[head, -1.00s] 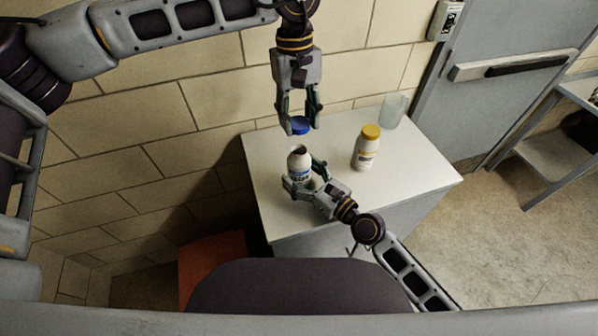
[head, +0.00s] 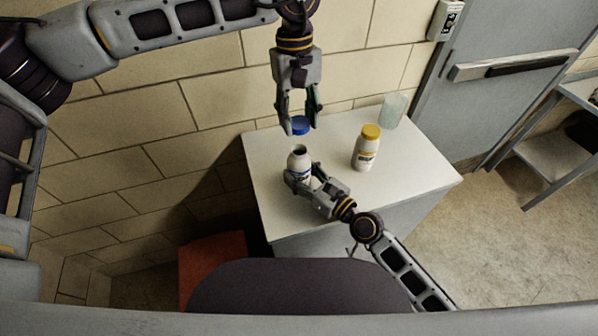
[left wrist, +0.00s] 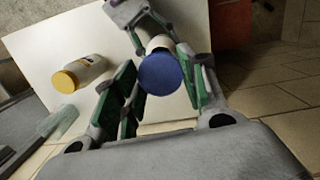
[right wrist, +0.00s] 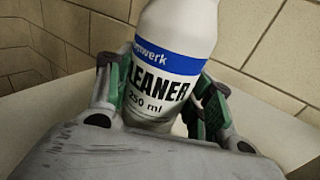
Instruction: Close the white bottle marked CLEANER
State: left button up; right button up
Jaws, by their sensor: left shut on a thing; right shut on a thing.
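The white CLEANER bottle (head: 299,160) stands open-mouthed at the left of the white table, its dark opening facing up. My right gripper (head: 303,179) is shut around its body. The right wrist view shows the blue-banded label of the bottle (right wrist: 165,75) between the fingers. My left gripper (head: 300,122) points down above the bottle and is shut on a blue cap (head: 300,126). The cap (left wrist: 161,74) also shows in the left wrist view, in front of the white bottle. In the head view the cap is apart from the bottle mouth, above it.
A white bottle with a yellow cap (head: 367,148) stands to the right on the table (head: 410,170). A translucent cup (head: 394,110) stands behind it near the wall. A red-orange box (head: 212,262) is on the floor at the left. The table's right part is clear.

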aim_at(299, 134)
pick_arm(q)
jog(key=shift+f, duration=2.5)
jog(key=shift+f, duration=0.15)
jog(key=shift+f, duration=0.7)
jog(key=shift+f, duration=0.6)
jog(key=shift+d+m+y, duration=0.1)
jog(key=shift+m+y, duration=0.35)
jog(key=shift+m, duration=3.6)
jog(key=shift+m+y, duration=0.45)
jog(key=shift+m, duration=3.6)
jog(key=o, duration=0.7)
jog(key=shift+s, duration=0.1)
jog(key=shift+c, duration=0.2)
